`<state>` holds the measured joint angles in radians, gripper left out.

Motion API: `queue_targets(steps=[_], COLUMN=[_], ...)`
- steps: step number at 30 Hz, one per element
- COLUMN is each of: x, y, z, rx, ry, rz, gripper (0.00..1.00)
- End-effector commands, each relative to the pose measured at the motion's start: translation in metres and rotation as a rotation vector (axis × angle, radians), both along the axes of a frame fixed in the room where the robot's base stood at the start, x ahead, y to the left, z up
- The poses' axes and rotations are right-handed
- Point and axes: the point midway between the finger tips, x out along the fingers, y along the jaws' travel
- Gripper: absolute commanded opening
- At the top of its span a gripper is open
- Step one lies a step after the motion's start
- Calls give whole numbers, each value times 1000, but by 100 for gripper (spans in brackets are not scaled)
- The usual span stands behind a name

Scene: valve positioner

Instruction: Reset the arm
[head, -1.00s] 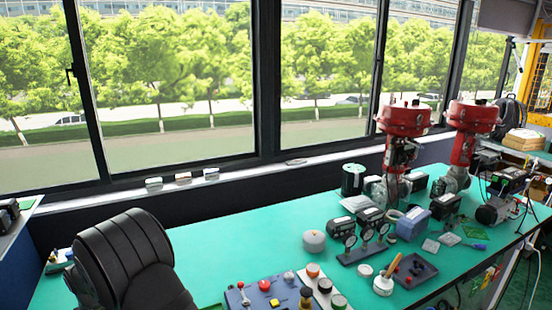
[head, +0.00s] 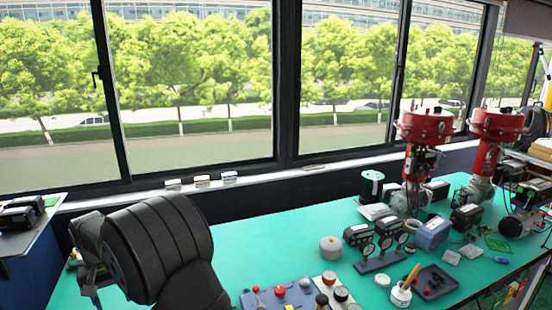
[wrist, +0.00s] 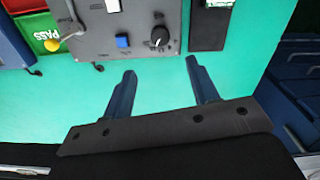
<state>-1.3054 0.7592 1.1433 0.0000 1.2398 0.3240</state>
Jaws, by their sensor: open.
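My gripper (wrist: 158,88) shows in the wrist view with its two blue fingers spread apart and nothing between them. It is over the green bench top (wrist: 160,110), just short of a grey control panel (wrist: 120,25) with a black knob and a blue button. In the head view my dark arm fills the lower left, over the green bench (head: 290,213). The gripper itself is hidden in that view.
Two red valve actuators (head: 425,125) stand at the back right. Gauges (head: 380,243), a blue-grey box (head: 433,233) and a white jar (head: 400,295) crowd the right side. The blue button panel (head: 285,296) lies at the front. Bench left of the grey round puck (head: 330,248) is clear.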

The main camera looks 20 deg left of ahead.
Motion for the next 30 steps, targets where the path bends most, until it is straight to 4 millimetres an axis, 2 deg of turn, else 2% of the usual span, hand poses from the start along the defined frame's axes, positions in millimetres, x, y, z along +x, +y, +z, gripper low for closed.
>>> queue_targets(steps=[7,30], x=[0,0], y=[0,-1], z=[51,-107], rx=[3,-4], ry=[-1,1], rz=[0,0], gripper=[54,54])
